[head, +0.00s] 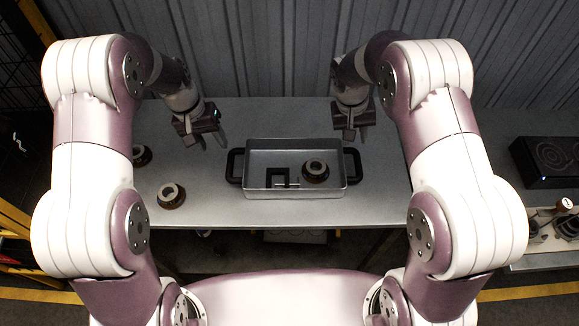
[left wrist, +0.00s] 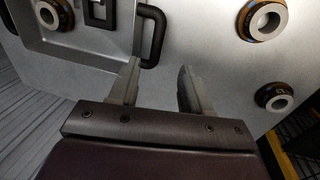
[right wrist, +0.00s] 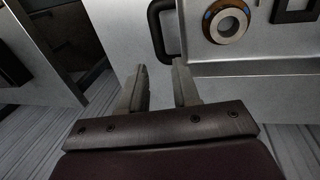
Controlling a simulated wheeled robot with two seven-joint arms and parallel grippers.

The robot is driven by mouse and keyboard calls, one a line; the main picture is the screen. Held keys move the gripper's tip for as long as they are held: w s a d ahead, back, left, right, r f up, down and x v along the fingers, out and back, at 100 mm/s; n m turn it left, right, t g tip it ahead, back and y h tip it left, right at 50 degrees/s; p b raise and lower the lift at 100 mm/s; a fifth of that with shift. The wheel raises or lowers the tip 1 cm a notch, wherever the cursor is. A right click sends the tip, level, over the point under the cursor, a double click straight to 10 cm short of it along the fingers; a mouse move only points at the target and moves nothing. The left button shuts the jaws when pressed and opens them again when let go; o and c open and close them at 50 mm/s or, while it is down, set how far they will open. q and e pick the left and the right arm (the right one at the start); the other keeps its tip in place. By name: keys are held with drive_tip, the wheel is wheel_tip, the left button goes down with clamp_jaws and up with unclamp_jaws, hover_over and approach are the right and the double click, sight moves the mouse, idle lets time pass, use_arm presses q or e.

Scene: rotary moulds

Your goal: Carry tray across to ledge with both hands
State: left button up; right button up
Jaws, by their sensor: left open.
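A grey metal tray (head: 265,157) with black side handles stands on a metal table, holding a ring-shaped mould part and a black square frame. Its left handle (head: 234,165) also shows in the left wrist view (left wrist: 153,35). Its right handle (head: 354,165) also shows in the right wrist view (right wrist: 163,30). My left gripper (head: 206,142) is open and empty, above and behind the left handle. My right gripper (head: 357,137) is open and empty, above and behind the right handle. Neither touches the tray. I cannot tell which surface is the ledge.
Two ring-shaped parts (head: 172,195) (head: 140,155) lie on the table (head: 215,208) left of the tray. A separate grey surface (head: 505,165) stands at the right across a gap, with a black hotplate (head: 550,160). A corrugated wall (head: 270,50) rises behind the table.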

sight(229, 165)
use_arm(q)
drive_tip(key=d+f, duration=0.1)
drive_tip(key=f, duration=0.3)
drive_tip(key=d+f, duration=0.1)
drive_tip(key=f, duration=0.7)
drive_tip(key=shift+d+f, duration=0.25)
drive_tip(key=shift+d, duration=0.15)
use_arm(e)
drive_tip(key=x, duration=1.3)
drive_tip(key=shift+w+d, duration=0.1)
drive_tip(key=shift+d, duration=0.05)
use_arm(q)
drive_tip(key=c, duration=0.4)
use_arm(e)
drive_tip(key=c, duration=0.4)
use_arm(q)
clamp_jaws()
use_arm(e)
clamp_jaws()
use_arm(q)
drive_tip(key=shift+w+r, duration=0.1)
drive_tip(key=shift+r, duration=0.05)
use_arm(e)
drive_tip(key=shift+r, duration=0.15)
